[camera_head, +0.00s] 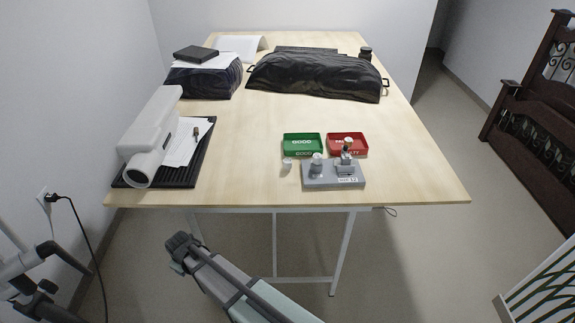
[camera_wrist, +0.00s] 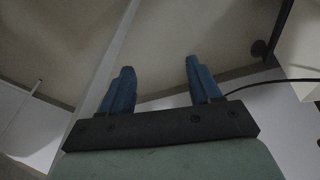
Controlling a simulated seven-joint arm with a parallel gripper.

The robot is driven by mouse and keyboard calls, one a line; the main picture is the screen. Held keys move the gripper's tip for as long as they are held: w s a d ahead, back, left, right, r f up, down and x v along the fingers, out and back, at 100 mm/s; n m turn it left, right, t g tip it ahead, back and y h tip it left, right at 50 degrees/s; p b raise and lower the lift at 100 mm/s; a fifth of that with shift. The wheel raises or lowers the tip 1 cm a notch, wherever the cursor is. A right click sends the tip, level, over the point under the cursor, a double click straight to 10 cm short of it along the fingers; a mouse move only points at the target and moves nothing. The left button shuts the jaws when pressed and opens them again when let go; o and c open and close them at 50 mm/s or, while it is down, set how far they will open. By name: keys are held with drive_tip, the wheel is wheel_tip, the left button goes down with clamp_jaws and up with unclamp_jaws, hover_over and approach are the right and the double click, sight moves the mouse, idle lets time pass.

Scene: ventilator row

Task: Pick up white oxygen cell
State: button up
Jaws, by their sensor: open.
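A small white oxygen cell (camera_head: 287,164) stands on the table just left of a grey fixture, in the head view. Another small pale-topped piece (camera_head: 317,163) sits on the left part of that fixture; I cannot tell exactly what it is. My gripper (camera_head: 180,242) is below and in front of the table's front edge, to the left of and well apart from the cell. In the wrist view my gripper (camera_wrist: 157,80) shows two blue fingers spread apart with nothing between them. The cell is not in the wrist view.
The grey fixture (camera_head: 334,180) is near the table's front edge. Behind it are a green GOOD tray (camera_head: 290,140) and a red tray (camera_head: 335,138). A white device (camera_head: 152,130) stands on a black mat (camera_head: 190,178) at left. Black covered items lie at the back.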

drive_tip(key=s+a+r+n+t+y, duration=0.1)
drive_tip(key=s+a+r+n+y, duration=0.1)
drive_tip(key=a+r, duration=0.7)
drive_tip(key=s+a+r+n+t+y, duration=0.1)
drive_tip(key=s+a+r+n+y, duration=0.15)
drive_tip(key=a+r, duration=0.65)
drive_tip(key=w+d+r+n+t, duration=0.3)
drive_tip(key=w+r+n+t, duration=0.35)
drive_tip(key=w+r, duration=1.3)
drive_tip(key=w+d+r+m+t+h, duration=0.1)
drive_tip(key=w+d+r+h, duration=0.1)
drive_tip(key=w+d+r, duration=0.4)
drive_tip(key=m+g+h, duration=0.5)
drive_tip(key=m+g, duration=0.3)
drive_tip(key=g, duration=0.4)
hover_over(288, 161)
wheel_tip(288, 161, down, 6)
wheel_tip(288, 161, down, 14)
drive_tip(key=shift+a+r, duration=0.1)
drive_tip(key=shift+r, duration=0.1)
drive_tip(key=c, duration=1.1)
drive_tip(key=shift+r, duration=0.15)
